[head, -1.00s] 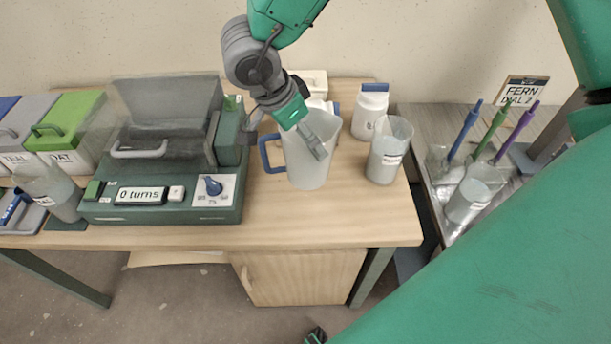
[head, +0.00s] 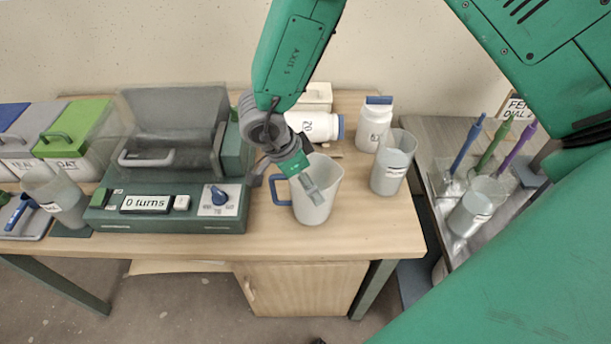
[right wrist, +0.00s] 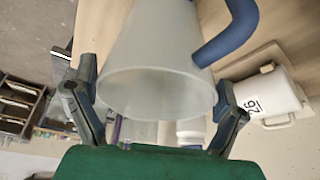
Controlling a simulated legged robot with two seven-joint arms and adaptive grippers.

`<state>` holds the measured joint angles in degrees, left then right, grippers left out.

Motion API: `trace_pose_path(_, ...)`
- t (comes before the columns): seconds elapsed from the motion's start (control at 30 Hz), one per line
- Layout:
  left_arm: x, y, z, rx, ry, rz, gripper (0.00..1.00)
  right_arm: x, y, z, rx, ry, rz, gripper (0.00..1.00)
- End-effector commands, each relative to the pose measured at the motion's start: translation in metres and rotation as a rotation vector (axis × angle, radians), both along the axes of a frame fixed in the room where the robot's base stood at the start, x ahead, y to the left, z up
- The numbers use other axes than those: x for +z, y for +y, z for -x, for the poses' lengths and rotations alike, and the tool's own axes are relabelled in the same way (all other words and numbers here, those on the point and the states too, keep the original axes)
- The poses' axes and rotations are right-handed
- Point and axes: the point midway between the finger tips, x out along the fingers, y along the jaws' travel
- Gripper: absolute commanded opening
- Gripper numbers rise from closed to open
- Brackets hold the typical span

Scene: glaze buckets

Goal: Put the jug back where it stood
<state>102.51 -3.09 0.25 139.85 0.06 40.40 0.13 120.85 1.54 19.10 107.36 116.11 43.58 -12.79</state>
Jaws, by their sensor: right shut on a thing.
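The jug (head: 322,186) is translucent white with a blue handle (head: 282,190) on its left side. It is upright over the front middle of the wooden table; I cannot tell whether its base touches the top. My right gripper (head: 312,186) reaches down to it from above and is shut on it. In the right wrist view, the jug (right wrist: 158,55) is between the two fingers of the gripper (right wrist: 158,108), its open rim towards the camera. My left gripper is not clearly in view.
A machine (head: 165,195) reading "0 turns" stands left of the jug. A translucent beaker (head: 391,168) and a white jar (head: 374,125) stand to its right. A white bottle (head: 318,127) lies behind it. The table (head: 300,243) is clear in front.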

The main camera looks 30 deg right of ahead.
Motion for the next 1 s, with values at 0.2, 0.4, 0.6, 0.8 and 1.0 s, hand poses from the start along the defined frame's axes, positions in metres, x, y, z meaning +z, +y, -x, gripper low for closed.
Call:
trace_pose_path(0.2,0.000,0.000,0.000,0.000,0.000,0.000,0.40,-0.002,-0.004,0.000,0.000,0.000,-0.004,1.00)
trace_pose_path(0.4,0.000,0.000,0.000,-0.001,0.000,0.000,0.40,-0.001,-0.001,0.000,0.000,0.001,-0.001,1.00)
trace_pose_path(0.6,0.001,0.000,0.000,-0.001,0.000,0.000,0.40,0.008,0.005,-0.001,-0.001,-0.001,0.000,1.00)
trace_pose_path(0.8,0.002,0.000,0.000,0.000,0.000,0.000,0.40,0.044,0.018,-0.003,-0.002,-0.004,-0.002,1.00)
trace_pose_path(1.0,0.004,0.000,0.000,0.000,0.000,0.000,0.40,0.082,0.032,-0.005,-0.001,-0.002,-0.004,1.00)
